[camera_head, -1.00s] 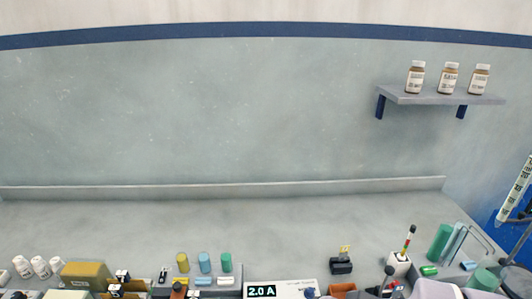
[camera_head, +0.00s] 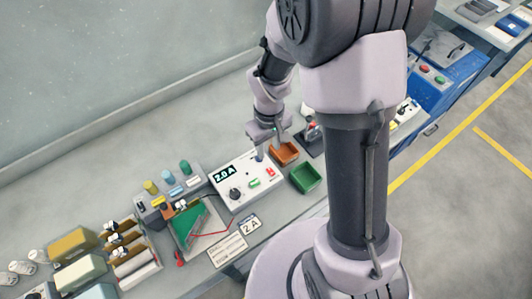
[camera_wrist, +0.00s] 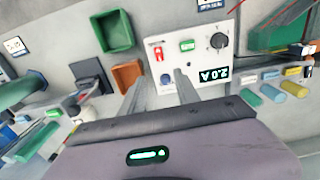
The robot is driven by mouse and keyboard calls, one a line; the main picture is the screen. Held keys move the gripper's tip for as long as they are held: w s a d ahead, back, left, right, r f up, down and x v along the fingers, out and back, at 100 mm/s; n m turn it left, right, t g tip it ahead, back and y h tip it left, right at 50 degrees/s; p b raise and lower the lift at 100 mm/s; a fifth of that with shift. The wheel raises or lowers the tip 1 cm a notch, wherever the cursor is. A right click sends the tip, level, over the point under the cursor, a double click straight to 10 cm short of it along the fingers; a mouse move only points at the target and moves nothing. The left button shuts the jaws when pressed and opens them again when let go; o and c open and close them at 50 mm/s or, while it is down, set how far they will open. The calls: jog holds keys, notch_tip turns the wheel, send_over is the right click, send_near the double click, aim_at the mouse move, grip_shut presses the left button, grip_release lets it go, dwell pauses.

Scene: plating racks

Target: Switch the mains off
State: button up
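The white power supply (camera_head: 243,196) shows a lit "2.0 A" display (camera_head: 224,173), a black knob (camera_head: 235,194), a green button (camera_head: 254,183) and a red switch (camera_head: 270,172). The switch's label and position are too small to read. In the head view my gripper (camera_head: 268,138) is over the supply's back right corner; contact cannot be told.
An orange bin (camera_head: 284,153) and a green bin (camera_head: 306,177) stand right of the supply. Left of it are a green board (camera_head: 190,226), coloured cylinders and a rack (camera_head: 135,266). A "2 A" card (camera_head: 250,224) lies in front. The bench behind is mostly clear.

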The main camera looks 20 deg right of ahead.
aim_at(268, 168)
notch_tip(268, 168, down, 10)
jog(key=shift+f+b, duration=0.2)
jog(key=shift+b, duration=0.7)
grip_shut()
